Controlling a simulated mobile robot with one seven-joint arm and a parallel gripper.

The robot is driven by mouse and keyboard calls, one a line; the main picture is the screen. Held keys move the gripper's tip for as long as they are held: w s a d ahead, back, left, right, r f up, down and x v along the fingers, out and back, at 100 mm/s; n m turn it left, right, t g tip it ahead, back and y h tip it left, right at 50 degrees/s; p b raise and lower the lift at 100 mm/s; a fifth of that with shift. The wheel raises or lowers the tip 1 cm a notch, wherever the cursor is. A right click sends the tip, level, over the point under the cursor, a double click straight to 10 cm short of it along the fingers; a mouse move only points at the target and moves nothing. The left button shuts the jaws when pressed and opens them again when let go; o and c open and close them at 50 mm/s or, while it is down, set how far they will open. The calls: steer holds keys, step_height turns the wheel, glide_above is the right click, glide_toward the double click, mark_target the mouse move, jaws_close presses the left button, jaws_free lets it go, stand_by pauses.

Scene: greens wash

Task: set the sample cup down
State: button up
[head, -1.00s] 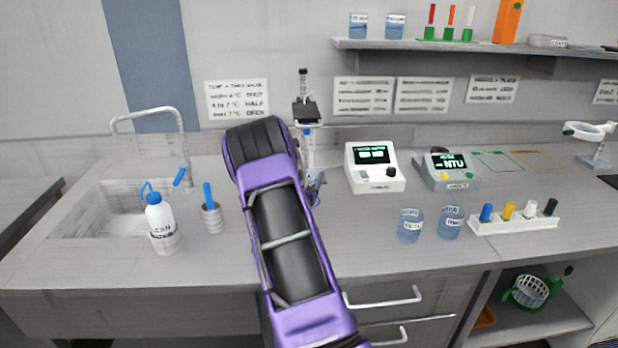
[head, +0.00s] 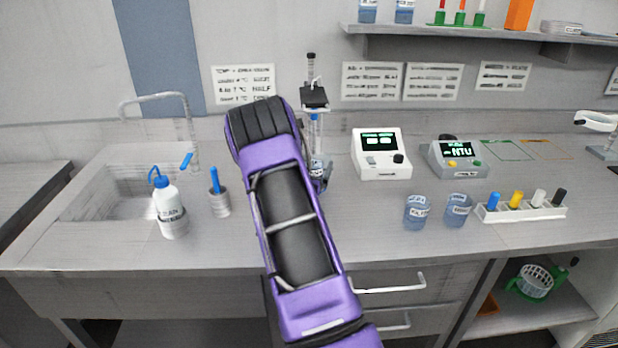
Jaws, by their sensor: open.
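My purple arm fills the middle of the head view and reaches over the bench, but my gripper itself is hidden behind it. Two small bluish labelled cups stand upright on the bench to the right of my arm, a left cup (head: 417,212) and a right cup (head: 458,210). I cannot read their labels well enough to tell whether either is the sample cup. A dispenser stand (head: 314,97) rises just behind my arm. A bluish object (head: 319,181) at its foot is partly covered by the arm; I cannot tell whether it is a cup.
A sink (head: 115,195), wash bottle (head: 168,203) and metal pot (head: 219,203) are on the left. Two meters (head: 382,155) (head: 456,160) stand behind the cups. A vial rack (head: 520,211) is on the right. Bench between the meters and cups is clear.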

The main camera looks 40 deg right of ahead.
steer(key=v, duration=1)
steer(key=shift+s, duration=0.15)
